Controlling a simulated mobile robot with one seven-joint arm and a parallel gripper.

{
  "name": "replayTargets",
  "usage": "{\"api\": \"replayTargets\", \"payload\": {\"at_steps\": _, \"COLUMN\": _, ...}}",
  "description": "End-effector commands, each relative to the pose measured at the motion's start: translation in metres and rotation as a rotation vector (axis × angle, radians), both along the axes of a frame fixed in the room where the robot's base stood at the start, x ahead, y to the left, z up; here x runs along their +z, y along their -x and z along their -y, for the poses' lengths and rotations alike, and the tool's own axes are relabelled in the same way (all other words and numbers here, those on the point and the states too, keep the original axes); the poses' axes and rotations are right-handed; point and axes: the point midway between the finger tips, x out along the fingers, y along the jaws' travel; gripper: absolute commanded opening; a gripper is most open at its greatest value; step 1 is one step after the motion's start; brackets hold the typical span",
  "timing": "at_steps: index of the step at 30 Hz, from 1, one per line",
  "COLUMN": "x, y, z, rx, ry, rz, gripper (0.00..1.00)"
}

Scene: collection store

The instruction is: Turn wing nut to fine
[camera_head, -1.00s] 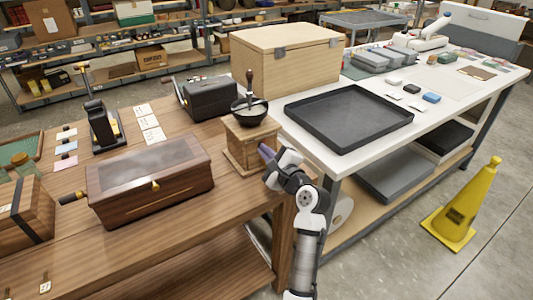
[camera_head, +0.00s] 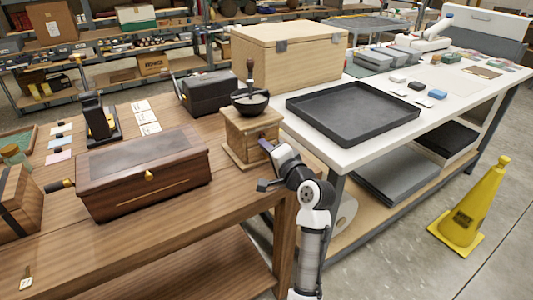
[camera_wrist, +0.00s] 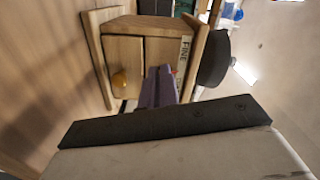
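The wooden hand grinder (camera_head: 240,137) stands at the right end of the brown bench, with a dark bowl and crank on top. My gripper (camera_head: 267,146) reaches the right side of the grinder. In the wrist view its purple fingers (camera_wrist: 160,85) are close together, pointing at the face beside the label. A small red mark shows by the fingertips. I cannot make out the wing nut; the fingers may hide it.
A long wooden chest (camera_head: 145,172) and a dark box (camera_head: 210,92) stand left of the grinder. A black tray (camera_head: 352,112) lies on the white table to the right, in front of a large wooden box (camera_head: 290,58). A yellow cone (camera_head: 470,210) stands on the floor.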

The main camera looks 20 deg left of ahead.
Motion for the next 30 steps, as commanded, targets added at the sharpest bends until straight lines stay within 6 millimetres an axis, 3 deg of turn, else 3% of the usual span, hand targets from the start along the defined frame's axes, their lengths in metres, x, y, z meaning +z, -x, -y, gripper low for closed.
{"api": "replayTargets", "payload": {"at_steps": 15, "x": -0.0081, "y": -0.0022, "z": 0.0022, "rx": 0.000, "ry": 0.244, "rz": 0.311, "gripper": 0.00}}
{"api": "replayTargets", "payload": {"at_steps": 30, "x": -0.0066, "y": -0.0030, "z": 0.0026, "rx": 0.000, "ry": 0.311, "rz": 0.398, "gripper": 0.00}}
